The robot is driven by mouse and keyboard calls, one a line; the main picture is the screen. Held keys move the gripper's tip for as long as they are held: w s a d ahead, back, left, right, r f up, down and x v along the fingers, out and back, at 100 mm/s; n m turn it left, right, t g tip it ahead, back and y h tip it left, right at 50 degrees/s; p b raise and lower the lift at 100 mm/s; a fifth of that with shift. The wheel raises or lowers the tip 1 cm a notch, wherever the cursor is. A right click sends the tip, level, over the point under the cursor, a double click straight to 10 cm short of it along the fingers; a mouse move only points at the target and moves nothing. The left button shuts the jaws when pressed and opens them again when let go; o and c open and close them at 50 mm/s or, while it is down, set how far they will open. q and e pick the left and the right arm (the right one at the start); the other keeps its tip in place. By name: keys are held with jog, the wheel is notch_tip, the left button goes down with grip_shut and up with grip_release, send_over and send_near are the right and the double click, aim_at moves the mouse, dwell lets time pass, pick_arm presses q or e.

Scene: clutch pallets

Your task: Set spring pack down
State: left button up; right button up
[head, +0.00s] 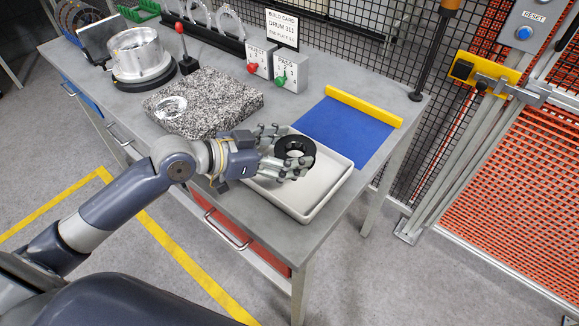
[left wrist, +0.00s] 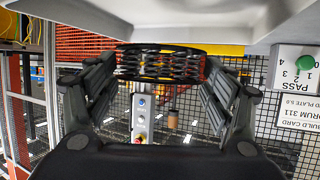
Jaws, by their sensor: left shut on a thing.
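The spring pack (head: 307,148) is a black ring with an open centre. My left gripper (head: 290,152) is shut on it, one finger on each side of its rim. In the head view the ring appears over the white tray (head: 328,192) at the table's front right; I cannot tell its exact height. In the left wrist view the spring pack (left wrist: 160,64) shows edge-on as stacked black layers between the two fingers of the left gripper (left wrist: 160,75). My right gripper is in neither view.
A blue mat (head: 345,130) with a yellow bar (head: 365,106) lies behind the tray. A granite block (head: 225,100), a metal drum (head: 138,55), and grey PASS (head: 292,70) and REJECT (head: 262,58) boxes stand farther left and back. Wire mesh fencing borders the table.

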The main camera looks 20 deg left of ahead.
pick_arm(q)
notch_tip(320, 180, down, 5)
jog(key=shift+f, duration=0.1)
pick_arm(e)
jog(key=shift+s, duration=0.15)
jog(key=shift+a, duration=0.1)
pick_arm(q)
jog(key=o, duration=1.1)
jog(key=shift+o, duration=0.2)
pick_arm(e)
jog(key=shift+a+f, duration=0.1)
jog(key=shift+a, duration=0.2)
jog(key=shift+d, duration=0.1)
